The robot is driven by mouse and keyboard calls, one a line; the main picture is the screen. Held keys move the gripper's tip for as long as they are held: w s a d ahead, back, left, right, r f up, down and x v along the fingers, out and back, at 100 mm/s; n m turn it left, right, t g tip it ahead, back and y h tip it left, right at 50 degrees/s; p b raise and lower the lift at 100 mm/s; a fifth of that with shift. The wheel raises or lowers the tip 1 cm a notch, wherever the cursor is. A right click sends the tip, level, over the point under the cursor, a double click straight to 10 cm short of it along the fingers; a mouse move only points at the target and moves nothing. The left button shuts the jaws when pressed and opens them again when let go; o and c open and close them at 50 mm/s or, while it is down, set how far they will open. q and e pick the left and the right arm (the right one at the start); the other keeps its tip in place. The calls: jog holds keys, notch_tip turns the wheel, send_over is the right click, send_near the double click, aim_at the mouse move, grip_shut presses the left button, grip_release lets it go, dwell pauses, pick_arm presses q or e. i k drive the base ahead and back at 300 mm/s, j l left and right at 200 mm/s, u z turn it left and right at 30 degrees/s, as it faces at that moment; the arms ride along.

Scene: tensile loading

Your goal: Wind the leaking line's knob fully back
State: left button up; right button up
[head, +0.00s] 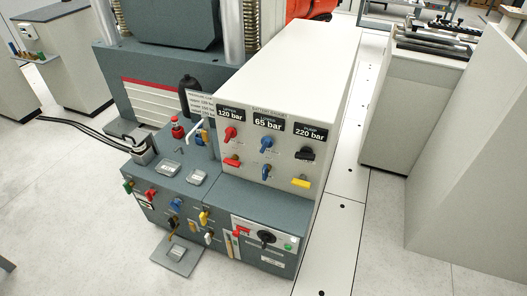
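A white console (300,80) stands at the middle with three black readouts. The left readout (231,113) shows 120 bar, the middle readout (268,122) 65 bar, labelled LOWER, and the right readout (311,134) 220 bar, labelled PUMP. Under them sit a red knob (230,133), a blue knob (266,144) and a black knob (305,153). Below these are a red lever (232,161), a blue lever (267,171) and a yellow lever (300,183). No leak is visible to mark one line. How far each knob is wound cannot be told. Neither gripper is in view.
A grey lower cabinet (215,179) in front carries several coloured valves and a black rotary switch (267,237). Two black hoses (85,128) run in from the left to a metal fitting (143,150). A grey foot pedal (177,254) lies on the floor. Floor in front is clear.

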aim_at(267, 143)
jog(key=i+j+z, duration=0.1)
jog(key=j, duration=0.3)
jog(key=i+j+z, duration=0.15)
jog(key=j, duration=0.3)
jog(key=i+j+z, duration=0.1)
jog(key=j, duration=0.35)
jog(key=i+j+z, duration=0.15)
jog(key=j, duration=0.35)
jog(key=i, duration=0.05)
